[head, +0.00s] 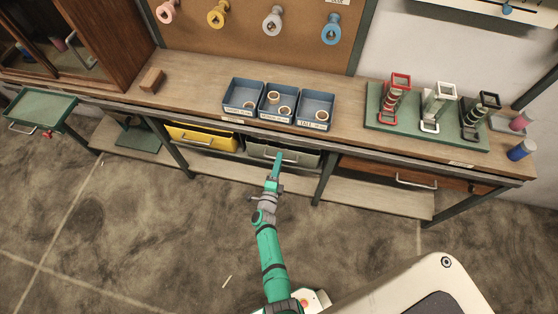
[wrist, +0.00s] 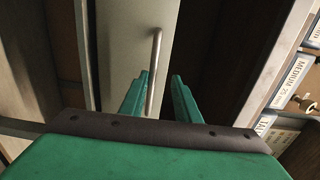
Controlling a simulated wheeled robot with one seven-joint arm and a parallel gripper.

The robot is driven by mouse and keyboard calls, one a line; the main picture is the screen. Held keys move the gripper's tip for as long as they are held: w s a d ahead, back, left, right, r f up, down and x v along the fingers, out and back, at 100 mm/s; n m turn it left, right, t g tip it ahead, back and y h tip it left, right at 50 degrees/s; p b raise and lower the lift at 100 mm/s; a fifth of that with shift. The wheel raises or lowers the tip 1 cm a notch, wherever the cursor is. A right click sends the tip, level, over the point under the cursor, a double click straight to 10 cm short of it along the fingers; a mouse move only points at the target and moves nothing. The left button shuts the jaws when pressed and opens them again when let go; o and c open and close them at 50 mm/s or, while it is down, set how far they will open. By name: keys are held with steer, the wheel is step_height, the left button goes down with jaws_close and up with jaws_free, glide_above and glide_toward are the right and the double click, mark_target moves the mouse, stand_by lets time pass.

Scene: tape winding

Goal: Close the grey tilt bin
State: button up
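The grey tilt bin (head: 306,159) sits under the workbench, right of a yellow bin. Its grey front panel (wrist: 126,45) with a metal bar handle (wrist: 155,75) fills the upper middle of the wrist view. A dark gap runs between the panel and the bench edge on the right, so the bin looks tilted out; how far I cannot tell. My green gripper (head: 277,161) reaches the bin front at the handle. In the wrist view its fingers (wrist: 160,92) are apart, with the bar between them, nearer the left finger. Contact is not clear.
The yellow bin (head: 203,138) is on the left and a wooden drawer (head: 400,174) on the right. Blue trays (head: 243,92) with rings stand on the bench (head: 190,92) above. A green board (head: 375,115) with colored stands is at the right. Floor in front is clear.

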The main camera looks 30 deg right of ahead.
steer(key=v, duration=1)
steer(key=s+a+r+n+t+y, duration=0.2)
steer(key=s+a+r+n+y, duration=0.1)
steer(key=s+a+r+n, duration=0.4)
steer(key=s+a+r+n+t+y, duration=0.1)
steer(key=s+a+r+n+y, duration=0.25)
steer(key=s+n, duration=0.4)
steer(key=s+a+r+n+y, duration=0.2)
steer(key=s+a+r+n, duration=0.1)
steer(key=s+r+n, duration=0.2)
steer(key=s+a+r+n+g+y, duration=0.1)
steer(key=s+a+r+n, duration=0.3)
steer(key=s+r, duration=0.5)
step_height(320, 180, up, 3)
steer(key=shift+s+r+n+y, duration=0.2)
steer(key=shift+s+n+y, duration=0.05)
steer(key=shift+n+y, duration=0.7)
